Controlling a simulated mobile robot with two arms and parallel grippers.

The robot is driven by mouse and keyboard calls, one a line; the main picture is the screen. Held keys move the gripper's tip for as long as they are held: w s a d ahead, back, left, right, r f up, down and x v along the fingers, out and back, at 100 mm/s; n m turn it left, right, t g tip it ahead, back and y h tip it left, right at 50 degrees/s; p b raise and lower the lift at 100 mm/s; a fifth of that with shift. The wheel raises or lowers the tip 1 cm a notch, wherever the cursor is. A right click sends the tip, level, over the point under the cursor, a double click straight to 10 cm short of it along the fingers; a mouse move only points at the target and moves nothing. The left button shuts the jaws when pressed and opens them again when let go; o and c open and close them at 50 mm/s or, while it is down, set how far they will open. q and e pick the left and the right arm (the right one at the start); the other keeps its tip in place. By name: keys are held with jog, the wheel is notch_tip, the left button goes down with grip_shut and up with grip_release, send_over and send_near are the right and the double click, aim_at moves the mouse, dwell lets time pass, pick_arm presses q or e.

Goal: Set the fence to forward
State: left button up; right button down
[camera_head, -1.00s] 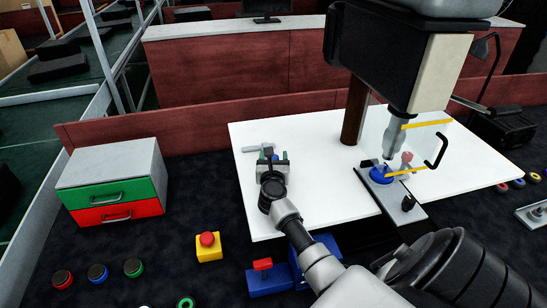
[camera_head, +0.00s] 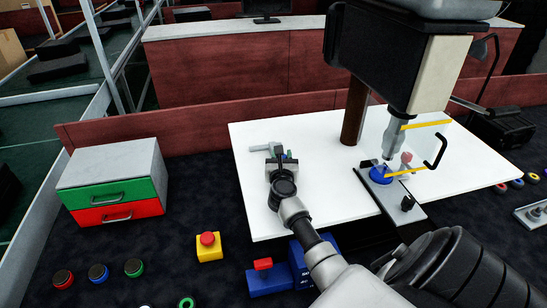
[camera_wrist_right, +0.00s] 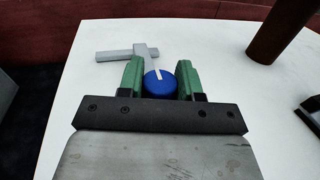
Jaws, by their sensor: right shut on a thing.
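My right gripper (camera_head: 281,158) reaches over the left part of the white table (camera_head: 330,195). In the right wrist view its two green fingers (camera_wrist_right: 160,76) are closed on either side of a blue round knob (camera_wrist_right: 160,86). A white line on the knob's top points away from my wrist, tilted slightly left. A light grey bar with a crosspiece (camera_wrist_right: 122,53), possibly the fence, lies just beyond the left finger; its grey end also shows in the head view (camera_head: 258,148). The knob is mostly hidden by my gripper in the head view. My left gripper is not in view.
A drill-like machine (camera_head: 385,60) with a brown post (camera_head: 355,112) stands over the table's right part, above a grey plate (camera_head: 415,208). A green-and-red drawer cabinet (camera_head: 112,182) and a yellow box with a red button (camera_head: 208,247) are to the left.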

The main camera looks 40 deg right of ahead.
jog(key=s+d, duration=0.1)
jog(key=d, duration=0.2)
jog(key=s+d, duration=0.3)
jog(key=d, duration=0.2)
jog(key=shift+s+d+p, duration=0.3)
jog(key=shift+s, duration=0.05)
jog(key=c, duration=1)
grip_release()
jog(key=shift+o, duration=1.2)
jog(key=shift+s+d, duration=0.15)
jog(key=shift+s+a, duration=0.25)
jog(key=shift+a, duration=0.3)
jog(key=v, duration=0.9)
jog(key=shift+s+a+p, duration=0.1)
jog(key=shift+s+p, duration=0.25)
